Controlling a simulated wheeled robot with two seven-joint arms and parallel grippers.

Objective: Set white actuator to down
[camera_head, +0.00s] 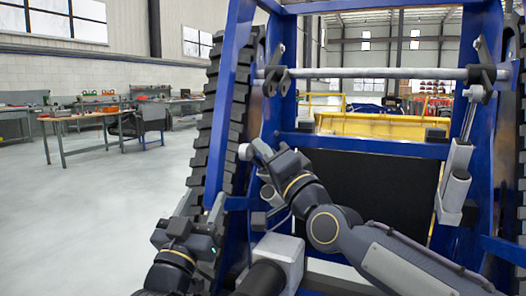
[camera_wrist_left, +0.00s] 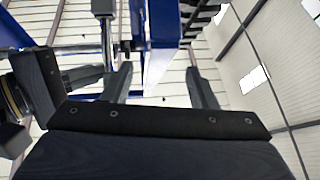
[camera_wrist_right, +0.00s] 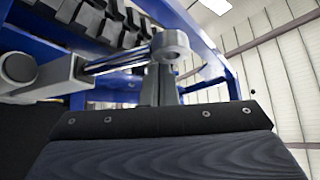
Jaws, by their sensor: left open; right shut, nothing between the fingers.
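A pale grey-white actuator (camera_wrist_right: 62,76) with a shiny rod and a round eye end (camera_wrist_right: 170,43) shows in the right wrist view. The eye end also shows at the left post in the head view (camera_head: 245,152); the arm hides most of its body there. My right gripper (camera_wrist_right: 160,88) is shut and empty, its fingers right by the eye end; I cannot tell if they touch. A second pale actuator (camera_head: 455,178) hangs from the crossbar at the right. My left gripper (camera_head: 201,207) is open and empty, lower left of the right one; its fingers also show in the left wrist view (camera_wrist_left: 162,88).
A blue frame (camera_head: 228,90) with a black toothed track (camera_head: 212,125) surrounds the work area. A silver crossbar (camera_head: 385,73) spans the top, with a black bracket (camera_head: 274,80) at its left. Workbenches (camera_head: 85,118) stand far left, with open floor before them.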

